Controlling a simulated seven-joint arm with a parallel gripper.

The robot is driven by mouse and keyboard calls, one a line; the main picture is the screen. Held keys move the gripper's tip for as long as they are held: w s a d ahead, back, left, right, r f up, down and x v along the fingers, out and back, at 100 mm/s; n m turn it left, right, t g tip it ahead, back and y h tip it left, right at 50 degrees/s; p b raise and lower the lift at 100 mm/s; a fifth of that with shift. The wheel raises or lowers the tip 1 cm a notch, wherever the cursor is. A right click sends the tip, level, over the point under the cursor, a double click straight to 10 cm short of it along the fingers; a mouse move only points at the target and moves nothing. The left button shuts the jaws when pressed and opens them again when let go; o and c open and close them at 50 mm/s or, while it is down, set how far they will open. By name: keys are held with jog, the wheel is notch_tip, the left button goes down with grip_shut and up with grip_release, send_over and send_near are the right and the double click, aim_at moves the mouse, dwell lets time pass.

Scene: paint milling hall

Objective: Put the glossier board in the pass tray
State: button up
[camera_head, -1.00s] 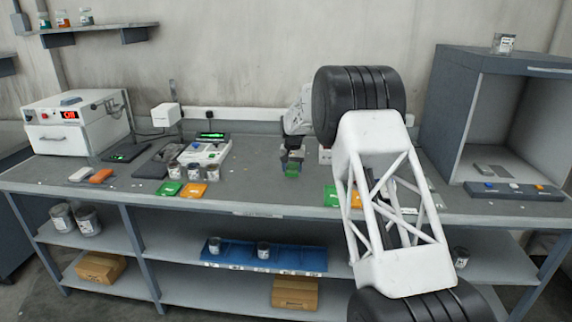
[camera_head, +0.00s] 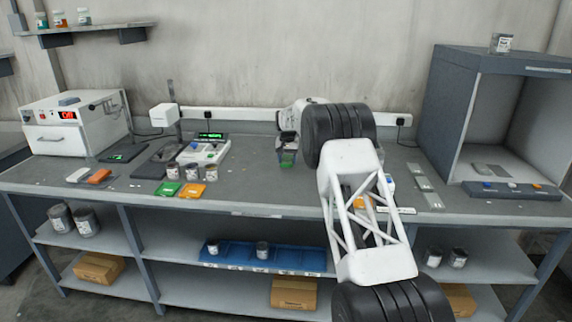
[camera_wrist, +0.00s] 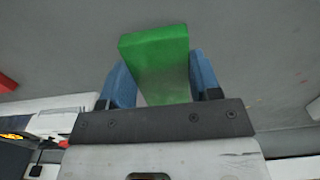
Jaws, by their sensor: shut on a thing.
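My gripper (camera_head: 287,146) is shut on a green board (camera_head: 288,159) and holds it over the middle of the bench. In the wrist view the green board (camera_wrist: 157,55) sits between the two blue fingers of my gripper (camera_wrist: 162,78), its face partly brighter and partly duller. Another green board (camera_head: 168,189) lies flat at the bench front on the left, beside an orange board (camera_head: 192,191). A second orange patch (camera_head: 369,204) shows through my arm's lattice; its surroundings are hidden by my arm. I cannot tell which tray is the pass tray.
A white instrument with a lit green display (camera_head: 204,150) and several small cans (camera_head: 173,171) stand left of my gripper. A grey open booth (camera_head: 505,115) is at right, with pale strips (camera_head: 424,184) before it. The bench between the cans and my arm is clear.

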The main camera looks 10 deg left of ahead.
aim_at(286, 157)
jog(key=shift+w+a+f, duration=0.1)
jog(key=shift+w+a, duration=0.1)
jog(key=shift+w, duration=0.65)
jog(key=shift+w+a, duration=0.2)
jog(key=shift+w, duration=0.65)
jog(key=shift+f, duration=0.1)
jog(key=shift+f, duration=1.65)
jog(key=shift+f, duration=0.15)
jog(key=o, duration=1)
notch_tip(286, 157, up, 12)
jog(key=shift+r, duration=0.15)
